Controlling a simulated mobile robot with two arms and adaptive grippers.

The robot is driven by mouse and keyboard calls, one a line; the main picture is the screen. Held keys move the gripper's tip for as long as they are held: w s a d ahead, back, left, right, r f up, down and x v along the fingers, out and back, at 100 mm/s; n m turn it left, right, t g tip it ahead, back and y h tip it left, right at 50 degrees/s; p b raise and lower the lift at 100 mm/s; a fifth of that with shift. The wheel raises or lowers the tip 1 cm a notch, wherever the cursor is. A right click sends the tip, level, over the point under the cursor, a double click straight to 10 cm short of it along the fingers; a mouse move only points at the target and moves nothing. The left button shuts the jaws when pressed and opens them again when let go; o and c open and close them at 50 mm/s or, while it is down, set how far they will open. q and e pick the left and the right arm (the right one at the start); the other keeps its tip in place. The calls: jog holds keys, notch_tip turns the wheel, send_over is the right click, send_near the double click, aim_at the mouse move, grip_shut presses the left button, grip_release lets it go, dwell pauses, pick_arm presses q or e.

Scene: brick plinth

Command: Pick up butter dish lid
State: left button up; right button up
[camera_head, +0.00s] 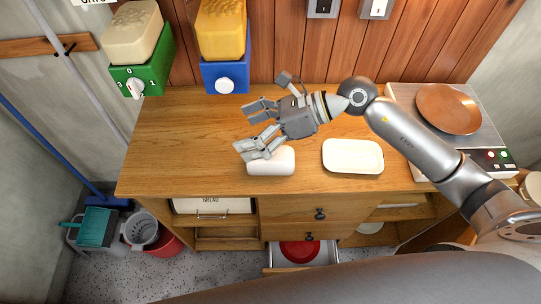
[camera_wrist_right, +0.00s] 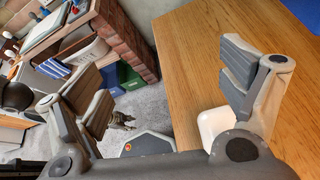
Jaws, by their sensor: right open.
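The white butter dish lid (camera_head: 272,163) sits on the wooden counter near its front edge. It also shows partly in the right wrist view (camera_wrist_right: 212,123), behind the finger on the right. The shallow white butter dish base (camera_head: 353,157) stands apart to the right of the lid. My right gripper (camera_head: 250,128) is open and empty, with its fingers pointing left. Its lower finger overlaps the lid's upper left in the head view; I cannot tell whether they touch. Both spread fingers show in the right wrist view (camera_wrist_right: 165,85). My left gripper is not in view.
Green (camera_head: 142,76) and blue (camera_head: 225,76) dispensers stand at the back of the wooden counter (camera_head: 175,150). A copper pan (camera_head: 449,108) is on a hob at the right. A drawer with a red item (camera_head: 300,251) is open below. The counter's left part is clear.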

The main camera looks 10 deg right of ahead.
aim_at(271, 155)
jog(key=d+f+h, duration=0.2)
jog(key=d, duration=0.1)
jog(key=w+d+f+n+h, duration=0.1)
jog(key=d+f+h, duration=0.1)
jog(key=d, duration=0.1)
jog(key=d+f+n+g+h, duration=0.1)
jog(key=d+f+h, duration=0.1)
jog(key=d, duration=0.2)
jog(key=shift+w, duration=0.25)
jog(key=shift+d+f, duration=0.15)
jog(key=shift+f, duration=0.1)
jog(key=p+x, duration=0.1)
jog(key=x, duration=0.4)
jog(key=shift+f+p, duration=0.15)
jog(key=shift+p, duration=0.2)
jog(key=p+x, duration=0.1)
jog(key=x, duration=0.1)
jog(key=p+x, duration=0.1)
jog(key=x, duration=0.1)
jog(key=shift+w+f, duration=0.15)
jog(key=shift+f, duration=0.2)
jog(key=shift+f+p, duration=0.3)
jog(key=shift+f, duration=0.05)
jog(key=c, duration=1.3)
